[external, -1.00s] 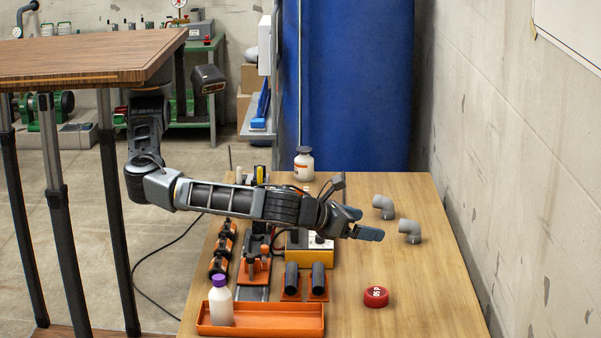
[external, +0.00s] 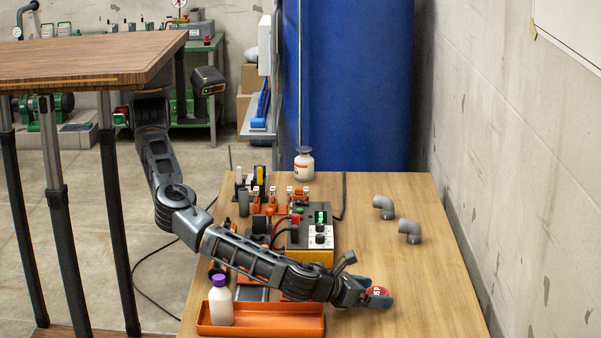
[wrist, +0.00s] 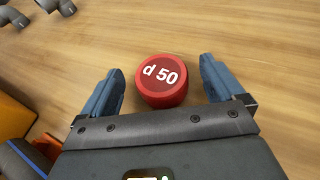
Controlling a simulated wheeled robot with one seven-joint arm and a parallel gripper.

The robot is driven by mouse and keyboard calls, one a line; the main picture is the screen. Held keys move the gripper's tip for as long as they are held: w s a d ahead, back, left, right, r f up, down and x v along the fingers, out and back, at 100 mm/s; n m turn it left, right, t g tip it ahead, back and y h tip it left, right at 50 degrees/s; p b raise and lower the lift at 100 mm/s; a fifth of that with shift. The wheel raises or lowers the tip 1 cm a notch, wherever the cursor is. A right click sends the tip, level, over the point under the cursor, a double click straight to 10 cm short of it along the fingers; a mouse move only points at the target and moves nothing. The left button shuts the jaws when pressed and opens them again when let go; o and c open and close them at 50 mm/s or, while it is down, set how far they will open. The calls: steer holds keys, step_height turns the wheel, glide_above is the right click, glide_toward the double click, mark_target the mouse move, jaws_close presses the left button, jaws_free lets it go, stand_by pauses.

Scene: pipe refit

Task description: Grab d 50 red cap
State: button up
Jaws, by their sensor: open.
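The red cap (wrist: 163,82), marked "d 50" in white, lies flat on the wooden table. In the wrist view it sits between the two blue fingers of my gripper (wrist: 163,88), with a gap on each side. In the external view the red cap (external: 378,299) is partly hidden by my gripper (external: 378,293), which is low over the table at the cap. The gripper is open and holds nothing.
Two grey pipe elbows (external: 384,206) (external: 410,231) stand farther back on the table. An orange tray (external: 270,318) with a purple-capped bottle (external: 221,300) is to the left. A yellow-and-black device (external: 311,240) stands behind my arm. The table around the cap is clear.

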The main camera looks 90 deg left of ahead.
steer(key=shift+x, duration=0.8)
steer(key=shift+c, duration=0.4)
steer(key=c, duration=0.9)
steer(key=shift+r, duration=0.15)
steer(key=shift+c, duration=0.2)
